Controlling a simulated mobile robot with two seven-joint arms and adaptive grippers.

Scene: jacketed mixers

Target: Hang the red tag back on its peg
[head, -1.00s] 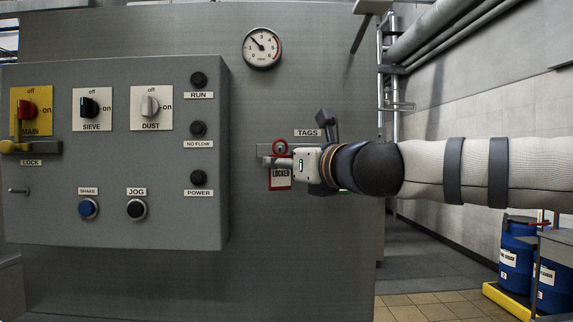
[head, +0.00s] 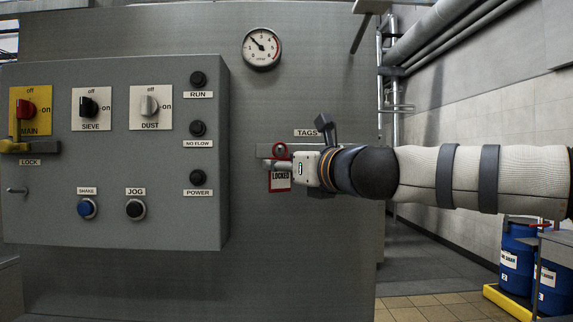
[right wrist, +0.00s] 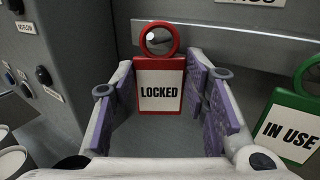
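The red tag (head: 280,185), marked LOCKED, hangs upright below the TAGS label on the grey wall. In the right wrist view the red tag (right wrist: 160,68) has its round ring around the end of a metal peg (right wrist: 155,40). My right gripper (head: 281,164) reaches in from the right at the tag. In the right wrist view its two purple-padded fingers stand wide apart, one on each side of the tag, and do not appear to clamp it. My left gripper is not in view.
A green IN USE tag (right wrist: 290,128) hangs close to the right of my right gripper. The control panel box (head: 150,225), with knobs and buttons, juts out on the left. Blue drums (head: 517,260) stand at the far right.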

